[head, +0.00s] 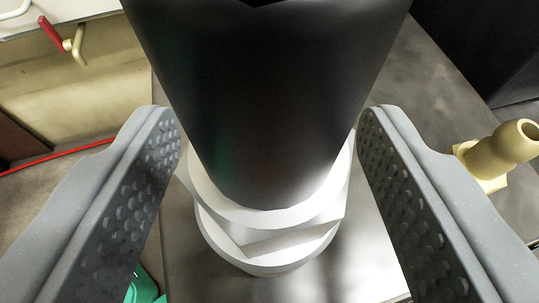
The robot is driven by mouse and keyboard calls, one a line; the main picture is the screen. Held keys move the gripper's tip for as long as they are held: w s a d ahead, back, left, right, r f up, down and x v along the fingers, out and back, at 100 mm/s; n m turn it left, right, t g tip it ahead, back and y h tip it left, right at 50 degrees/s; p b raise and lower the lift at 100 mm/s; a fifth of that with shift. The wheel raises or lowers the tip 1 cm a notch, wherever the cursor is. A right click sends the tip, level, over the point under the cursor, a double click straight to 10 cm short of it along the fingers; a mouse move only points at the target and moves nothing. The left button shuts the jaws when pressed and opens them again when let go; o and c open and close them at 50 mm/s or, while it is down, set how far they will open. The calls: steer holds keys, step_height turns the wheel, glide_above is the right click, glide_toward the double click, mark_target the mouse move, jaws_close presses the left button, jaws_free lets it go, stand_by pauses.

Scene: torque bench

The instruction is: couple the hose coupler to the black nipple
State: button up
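A large black cylinder (265,100) fills the upper middle of the head view, with a white hex-sided collar (265,243) at its lower end. I cannot tell whether this is the hose coupler or the black nipple. No second black fitting can be made out. My gripper (268,135) has one grey, dimpled finger on each side of the cylinder and collar. The fingertips look level with the cylinder's sides. I cannot tell whether they press on it or stand just apart.
A pale yellow fitting (500,153) with an open round end stands at the right. A red-handled valve (57,37) is at the upper left. A thin red line (50,157) runs on the left. A green object (143,288) shows at the bottom, partly behind my left finger.

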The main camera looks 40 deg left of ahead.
steer(key=p+v, duration=0.3)
steer(key=v, duration=1)
steer(key=shift+s+d+p, duration=0.15)
steer(key=shift+d+p, duration=0.1)
steer(key=shift+p, duration=0.1)
steer(key=shift+r, duration=0.15)
